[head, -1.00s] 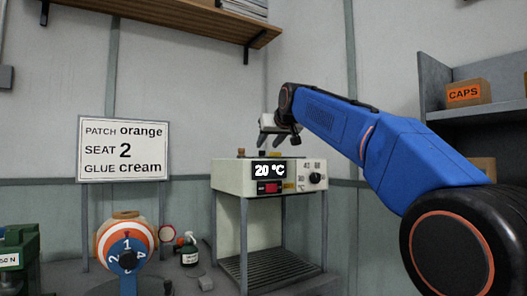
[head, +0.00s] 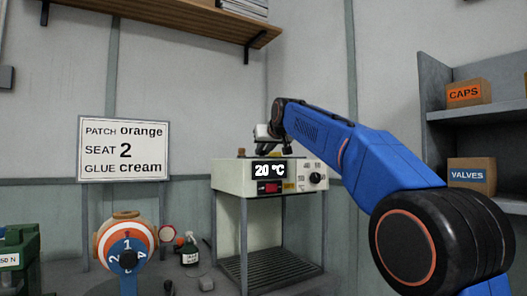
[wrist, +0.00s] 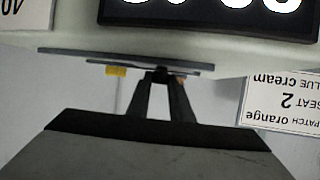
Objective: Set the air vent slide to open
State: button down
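The cream heater box (head: 232,176) stands on a grey frame, with a 20 °C display (head: 269,170) on its front. My gripper (head: 270,150) is at the top of this box, left of the blue arm. In the wrist view, which is upside down, its two dark fingers (wrist: 160,80) reach a thin grey rail (wrist: 75,56) along the box's edge.
A shelf with CAPS (head: 468,92) and VALVES (head: 471,175) boxes is at the right.

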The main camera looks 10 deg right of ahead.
jog(key=w+d, duration=0.1)
jog(key=d, duration=0.2)
jog(key=w+d, duration=0.1)
jog(key=d, duration=0.3)
jog(key=w+d, duration=0.1)
jog(key=d, duration=0.2)
jog(key=shift+w+d, duration=0.2)
jog(key=shift+d, duration=0.1)
jog(key=shift+w+d+r, duration=0.1)
jog(key=shift+d, duration=0.2)
jog(key=c, duration=1.6)
grip_release()
jog(key=shift+d, duration=0.15)
jog(key=shift+o, duration=0.2)
jog(key=v, duration=1.7)
